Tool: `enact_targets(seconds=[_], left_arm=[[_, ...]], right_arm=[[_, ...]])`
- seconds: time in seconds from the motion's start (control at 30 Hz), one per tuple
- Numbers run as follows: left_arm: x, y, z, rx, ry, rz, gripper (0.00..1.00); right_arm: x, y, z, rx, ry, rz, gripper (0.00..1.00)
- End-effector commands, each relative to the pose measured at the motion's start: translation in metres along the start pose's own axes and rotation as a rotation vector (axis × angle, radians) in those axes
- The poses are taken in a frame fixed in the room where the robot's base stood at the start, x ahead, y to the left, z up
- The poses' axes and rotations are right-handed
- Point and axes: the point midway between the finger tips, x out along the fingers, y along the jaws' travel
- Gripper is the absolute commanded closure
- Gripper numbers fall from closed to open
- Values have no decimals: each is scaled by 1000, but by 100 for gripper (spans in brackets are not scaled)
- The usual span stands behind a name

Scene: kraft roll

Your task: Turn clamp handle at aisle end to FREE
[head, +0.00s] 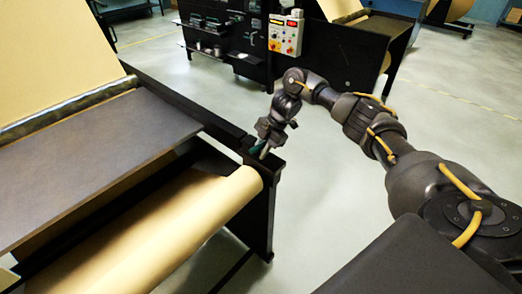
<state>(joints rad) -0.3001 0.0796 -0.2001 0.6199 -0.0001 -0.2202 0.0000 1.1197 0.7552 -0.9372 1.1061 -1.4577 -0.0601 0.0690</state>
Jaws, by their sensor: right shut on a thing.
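My right arm comes in from the right, and its gripper (263,150) is at the near right corner of a black machine frame (262,220), by the end of a kraft paper roll (225,198). The gripper is shut on a small dark green handle (256,149) at that corner. The handle is mostly hidden by the fingers, and I cannot read any FREE marking or tell its exact angle. My left gripper is not in view.
A dark flat table (90,150) lies above the roll on the left, with a metal roller (70,107) behind it. A control box (285,35) with buttons stands at the back on a black machine. Grey floor (330,190) is open right of the frame.

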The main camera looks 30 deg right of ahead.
Motion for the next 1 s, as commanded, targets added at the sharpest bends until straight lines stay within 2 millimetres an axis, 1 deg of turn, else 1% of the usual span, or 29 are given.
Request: enact_targets(seconds=[0.4, 0.43, 0.57, 0.87, 0.97, 1.0], left_arm=[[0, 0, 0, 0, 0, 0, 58], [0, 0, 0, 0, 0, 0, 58], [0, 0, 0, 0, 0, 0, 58], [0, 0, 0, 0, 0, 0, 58], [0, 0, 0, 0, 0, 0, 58], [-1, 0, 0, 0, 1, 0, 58]], right_arm=[[-1, 2, -1, -10, 2, 2, 100], [-1, 2, -1, -10, 2, 2, 75], [-1, 1, -1, -9, 2, 1, 58], [-2, 0, 0, -7, 1, -1, 57], [-10, 2, 0, -9, 0, 2, 57], [-16, 2, 0, -10, -1, 2, 57]])
